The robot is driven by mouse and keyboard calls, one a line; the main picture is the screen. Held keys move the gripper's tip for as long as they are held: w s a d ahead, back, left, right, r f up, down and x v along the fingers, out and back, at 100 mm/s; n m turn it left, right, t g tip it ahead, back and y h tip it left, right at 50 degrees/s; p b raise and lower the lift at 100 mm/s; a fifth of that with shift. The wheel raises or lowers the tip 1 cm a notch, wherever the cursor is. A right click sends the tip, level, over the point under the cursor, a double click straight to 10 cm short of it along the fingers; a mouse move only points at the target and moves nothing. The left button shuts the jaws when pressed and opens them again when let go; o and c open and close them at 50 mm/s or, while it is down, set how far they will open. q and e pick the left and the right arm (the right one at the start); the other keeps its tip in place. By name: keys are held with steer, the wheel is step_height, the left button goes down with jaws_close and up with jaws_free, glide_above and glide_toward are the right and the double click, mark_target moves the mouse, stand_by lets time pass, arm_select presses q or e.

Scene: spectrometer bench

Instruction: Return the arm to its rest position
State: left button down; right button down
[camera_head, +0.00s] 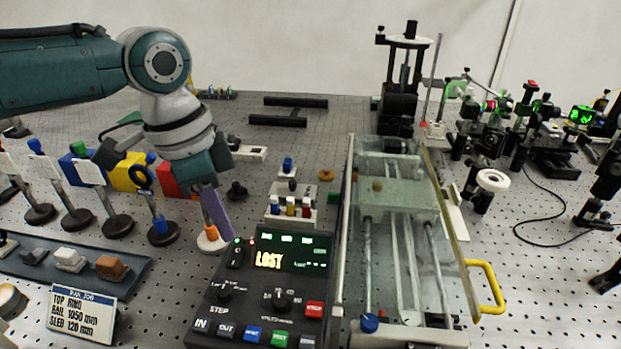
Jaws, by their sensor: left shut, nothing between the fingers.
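My left arm (60,73) comes in from the upper left and bends down at a teal and white wrist (178,122). My left gripper (222,226) points down over the bench, with its fingers shut and nothing seen between them. The fingertips are just behind the left top corner of the black control box (235,290), close to a small white and orange piece (210,238). I cannot tell whether they touch it. My right gripper is not in view.
The control box display reads "LOST". Right of it stands a rail unit with a clear cover (398,190) and yellow handle (488,285). Several post-mounted holders (75,218), coloured blocks (127,172) and a sign (83,313) are at left. Optics mounts (492,182) fill the right.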

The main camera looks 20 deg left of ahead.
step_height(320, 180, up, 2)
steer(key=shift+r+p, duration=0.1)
steer(key=shift+p, duration=0.65)
